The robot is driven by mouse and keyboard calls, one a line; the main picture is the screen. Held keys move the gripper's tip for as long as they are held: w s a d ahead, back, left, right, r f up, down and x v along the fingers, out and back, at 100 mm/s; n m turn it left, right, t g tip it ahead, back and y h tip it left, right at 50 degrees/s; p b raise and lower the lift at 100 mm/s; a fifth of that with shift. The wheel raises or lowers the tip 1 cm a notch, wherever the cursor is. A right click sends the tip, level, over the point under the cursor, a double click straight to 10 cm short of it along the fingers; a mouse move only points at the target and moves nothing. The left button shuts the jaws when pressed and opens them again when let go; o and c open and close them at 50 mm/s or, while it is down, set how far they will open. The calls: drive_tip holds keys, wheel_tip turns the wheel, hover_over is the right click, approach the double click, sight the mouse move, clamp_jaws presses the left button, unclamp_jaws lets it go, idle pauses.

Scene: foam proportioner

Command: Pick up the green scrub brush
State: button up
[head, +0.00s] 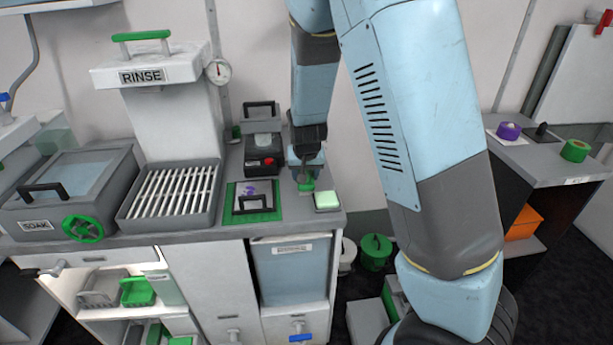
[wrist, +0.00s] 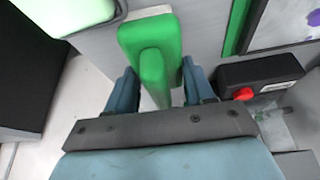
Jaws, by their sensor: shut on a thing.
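The green scrub brush (wrist: 150,62) is between the two blue fingers of my gripper (wrist: 158,88) in the wrist view, and they are shut on it. In the head view my gripper (head: 306,172) points down just above the right part of the counter. Only a small green part of the brush (head: 306,186) shows below it there. I cannot tell whether the brush still touches the counter. Its underside is hidden.
A pale green block (head: 327,201) lies close by at the counter's right end. A green-edged tray with a black handle (head: 253,208) is to the left. A black device with a red button (head: 262,155) stands behind. The ribbed RINSE basin (head: 172,195) is farther left.

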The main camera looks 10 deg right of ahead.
drive_tip(key=shift+a+r, duration=0.15)
drive_tip(key=shift+r, duration=0.45)
drive_tip(key=a, duration=0.8)
drive_tip(key=shift+r, duration=0.1)
wheel_tip(320, 180, up, 14)
drive_tip(key=shift+d+f, duration=0.15)
drive_tip(key=shift+f, duration=0.05)
drive_tip(key=o, duration=0.4)
drive_tip(key=shift+c, duration=1.3)
drive_tip(key=shift+s, duration=0.1)
drive_tip(key=shift+c, duration=0.2)
